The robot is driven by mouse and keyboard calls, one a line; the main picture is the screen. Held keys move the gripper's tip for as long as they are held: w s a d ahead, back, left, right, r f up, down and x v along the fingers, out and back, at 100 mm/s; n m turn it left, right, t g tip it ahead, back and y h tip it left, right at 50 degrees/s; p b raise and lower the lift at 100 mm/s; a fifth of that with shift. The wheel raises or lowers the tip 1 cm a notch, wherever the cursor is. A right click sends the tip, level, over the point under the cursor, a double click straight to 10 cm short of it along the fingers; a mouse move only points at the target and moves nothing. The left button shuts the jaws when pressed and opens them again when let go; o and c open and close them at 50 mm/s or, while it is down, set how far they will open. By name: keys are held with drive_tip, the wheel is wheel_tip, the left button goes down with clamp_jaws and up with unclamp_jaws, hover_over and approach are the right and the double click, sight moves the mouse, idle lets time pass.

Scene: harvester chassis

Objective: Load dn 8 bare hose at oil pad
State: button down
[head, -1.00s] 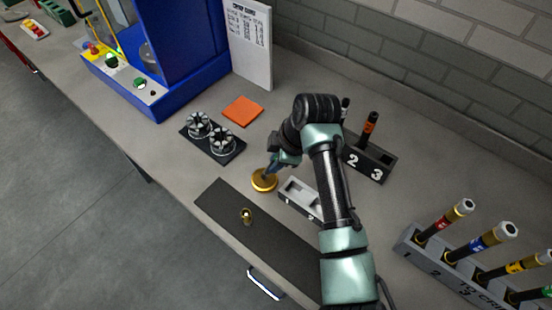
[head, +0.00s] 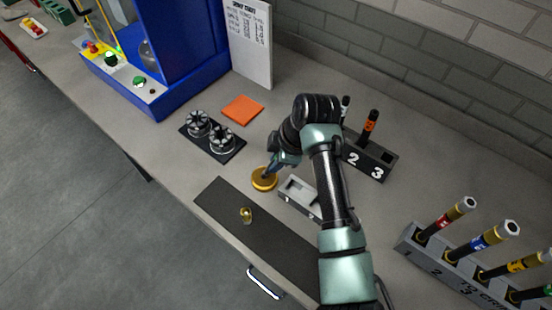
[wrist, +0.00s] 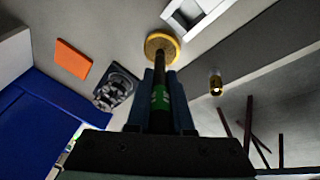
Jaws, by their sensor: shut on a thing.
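My gripper (wrist: 160,100) is shut on a dark hose with a green band (wrist: 160,98). In the wrist view the hose reaches from the jaws to a round gold pad (wrist: 153,38), which looks like the oil pad. Its far end overlaps the pad; whether it touches the surface I cannot tell. In the head view the gold pad (head: 264,181) lies on the bench just below my gripper (head: 269,168), and the hose is mostly hidden by the gripper and arm.
A brass fitting (head: 246,215) is on a dark mat (head: 222,203). A grey block (head: 301,196) is right of the pad. Two round dies (head: 210,132), an orange square (head: 242,110) and a blue machine (head: 190,60) are left. A numbered black holder (head: 369,160) and hose rack (head: 425,260) are right.

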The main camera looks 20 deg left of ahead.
idle(0.6)
drive_tip(key=shift+r+p, duration=2.8)
drive_tip(key=shift+r, duration=0.65)
